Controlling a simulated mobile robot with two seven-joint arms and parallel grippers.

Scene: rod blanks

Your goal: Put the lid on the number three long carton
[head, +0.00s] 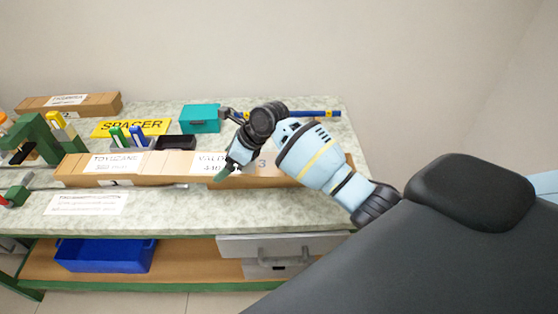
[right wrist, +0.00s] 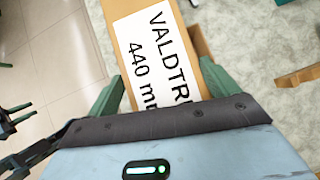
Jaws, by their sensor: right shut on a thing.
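My right gripper (head: 232,168) is shut across a long brown cardboard piece, with its green fingers (right wrist: 112,97) along the sides. The piece looks like a lid (head: 208,167); its white label, also in the right wrist view (right wrist: 150,45), reads "VALDTR…" and "440 m…". A "3" shows on the cardboard (head: 262,163) just right of my gripper. In the right wrist view more brown cardboard (right wrist: 199,42) shows beside the held piece; I cannot tell whether the two touch. My arm hides much of the right end in the head view. My left gripper is not in view.
Another long carton (head: 75,176), labelled "TOVOZANE", lies to the left. Behind stand a teal box (head: 200,119), a black tray (head: 175,142) and a yellow SPACER sign (head: 130,127). A green fixture (head: 38,138) stands at left. The bench front has bare room (head: 170,215).

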